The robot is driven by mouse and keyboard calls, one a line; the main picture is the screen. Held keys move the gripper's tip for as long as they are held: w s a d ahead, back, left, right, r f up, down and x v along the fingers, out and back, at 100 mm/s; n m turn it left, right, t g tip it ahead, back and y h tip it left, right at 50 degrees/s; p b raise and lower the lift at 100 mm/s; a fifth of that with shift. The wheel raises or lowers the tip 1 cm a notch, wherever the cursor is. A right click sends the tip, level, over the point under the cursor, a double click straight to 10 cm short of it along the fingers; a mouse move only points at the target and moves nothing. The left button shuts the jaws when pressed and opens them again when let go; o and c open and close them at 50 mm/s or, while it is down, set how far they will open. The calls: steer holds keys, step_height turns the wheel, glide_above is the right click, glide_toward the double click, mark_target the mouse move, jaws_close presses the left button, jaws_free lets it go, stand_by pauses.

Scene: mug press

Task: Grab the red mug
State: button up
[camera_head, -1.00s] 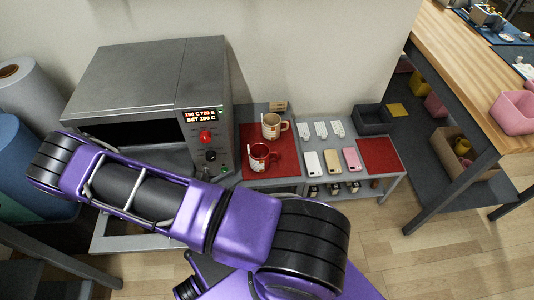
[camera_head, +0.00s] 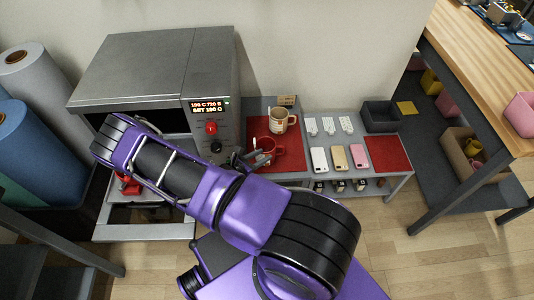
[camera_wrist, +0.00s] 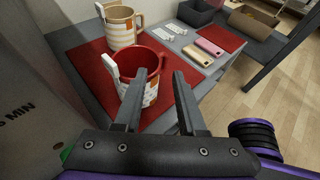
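The red mug (camera_wrist: 134,64), with a white patterned band and a white tag at its rim, stands upright on a red mat (camera_wrist: 86,60). In the head view the red mug (camera_head: 267,146) is partly hidden by my gripper (camera_head: 252,158). In the wrist view my gripper (camera_wrist: 160,73) is open. Its left finger overlaps the mug's near side and its right finger is to the right of the mug. The mug's handle side appears between the fingers. I cannot tell whether either finger touches the mug.
A cream patterned mug (camera_head: 281,121) stands close behind the red one. The press oven (camera_head: 150,70) is to the left. Several phones (camera_head: 340,158), a second red mat (camera_head: 388,154) and a dark tray (camera_head: 380,117) lie to the right.

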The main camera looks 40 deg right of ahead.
mark_target(272, 151)
steer(key=x, duration=0.5)
steer(key=shift+w+b, duration=0.1)
steer(key=shift+b, duration=0.25)
jaws_close()
steer(key=shift+f, duration=0.1)
stand_by(0.9)
